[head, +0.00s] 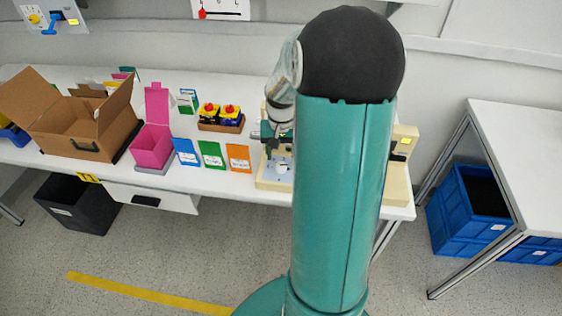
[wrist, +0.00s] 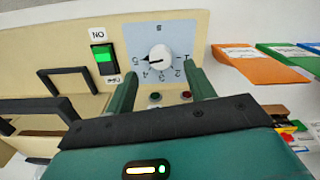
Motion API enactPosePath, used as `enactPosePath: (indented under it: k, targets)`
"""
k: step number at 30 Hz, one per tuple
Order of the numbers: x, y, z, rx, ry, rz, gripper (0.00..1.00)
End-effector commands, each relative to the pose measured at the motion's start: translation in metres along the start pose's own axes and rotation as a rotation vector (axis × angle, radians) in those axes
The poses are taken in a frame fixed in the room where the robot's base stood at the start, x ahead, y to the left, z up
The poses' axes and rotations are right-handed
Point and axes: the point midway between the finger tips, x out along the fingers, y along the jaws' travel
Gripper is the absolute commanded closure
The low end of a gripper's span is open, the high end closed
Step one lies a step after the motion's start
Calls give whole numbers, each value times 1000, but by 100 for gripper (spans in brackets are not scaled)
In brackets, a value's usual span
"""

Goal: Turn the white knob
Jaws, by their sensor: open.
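The white knob (wrist: 159,57) sits on a pale blue dial plate on a beige panel (wrist: 225,28), seen upside down in the wrist view. Its black pointer points left in that view, toward the mark that looks like 5. My gripper (wrist: 162,75) is open, with one green finger on each side of the knob's near side. The fingers appear apart from the knob; their depth to the panel is hard to tell. In the head view the knob (head: 282,169) is small and white, below my gripper (head: 271,138), with my arm hiding much of the panel.
A lit green switch (wrist: 104,58) and black handles (wrist: 75,83) are on the panel. Two small round buttons lie between my fingers. Orange (head: 238,158), green (head: 211,154) and blue (head: 186,152) bins stand left of the panel on the white table (head: 240,188).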

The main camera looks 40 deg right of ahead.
Motion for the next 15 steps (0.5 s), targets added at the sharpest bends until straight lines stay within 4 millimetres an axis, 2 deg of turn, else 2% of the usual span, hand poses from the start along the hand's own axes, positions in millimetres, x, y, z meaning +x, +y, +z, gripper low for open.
enactPosePath:
  k: [1,6,10,15]
  targets:
    - [11,0,0,-1,-4,0,46]
    - [35,-1,0,-2,-1,0,46]
    - [44,-1,0,-1,0,-1,46]
    - [46,-1,-1,-1,1,-1,46]
